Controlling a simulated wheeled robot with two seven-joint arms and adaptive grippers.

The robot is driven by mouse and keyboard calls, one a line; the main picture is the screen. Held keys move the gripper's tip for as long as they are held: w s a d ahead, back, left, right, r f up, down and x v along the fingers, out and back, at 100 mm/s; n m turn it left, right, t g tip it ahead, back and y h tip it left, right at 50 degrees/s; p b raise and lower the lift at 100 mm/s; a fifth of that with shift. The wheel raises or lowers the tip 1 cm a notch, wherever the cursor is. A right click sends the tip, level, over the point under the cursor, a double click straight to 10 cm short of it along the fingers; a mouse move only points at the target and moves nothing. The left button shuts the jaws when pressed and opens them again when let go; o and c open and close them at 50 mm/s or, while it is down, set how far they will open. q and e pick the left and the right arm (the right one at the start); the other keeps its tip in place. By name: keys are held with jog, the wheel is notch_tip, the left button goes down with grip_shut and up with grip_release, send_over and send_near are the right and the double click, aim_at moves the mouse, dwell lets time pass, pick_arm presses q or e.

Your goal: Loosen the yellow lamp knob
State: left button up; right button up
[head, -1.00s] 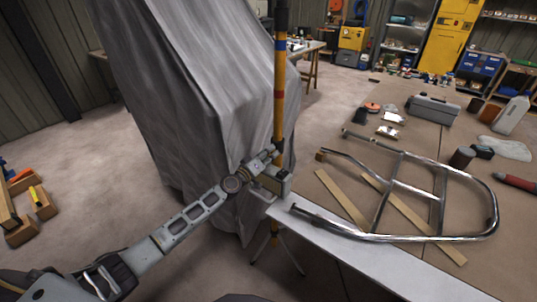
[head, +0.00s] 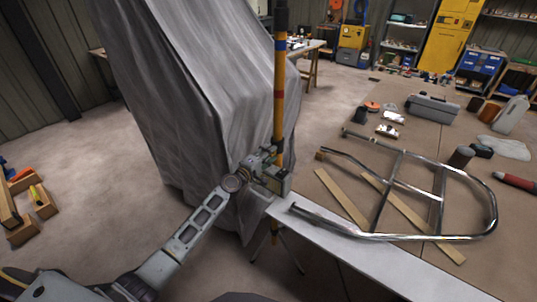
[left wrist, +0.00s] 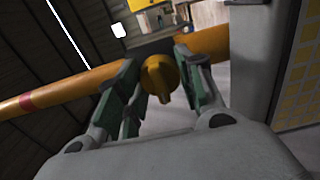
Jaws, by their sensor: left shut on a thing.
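The yellow lamp knob (left wrist: 160,77) shows in the left wrist view, on a dark collar of the yellow lamp pole (left wrist: 70,85). In the head view the pole (head: 279,105) stands upright on thin tripod legs, with red and blue bands. There my left gripper (head: 272,160) is at the lower part of the pole, and the knob is hidden behind it. My right gripper is out of view.
A grey draped cover (head: 190,90) stands close behind and left of the pole.

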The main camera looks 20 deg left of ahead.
pick_arm(q)
jog(key=n+p, duration=0.1)
jog(key=n, duration=0.5)
dwell(0.5)
jog(key=o, duration=1)
jog(key=shift+s, duration=0.15)
jog(key=shift+v, duration=5.85)
jog(key=shift+m, duration=0.3)
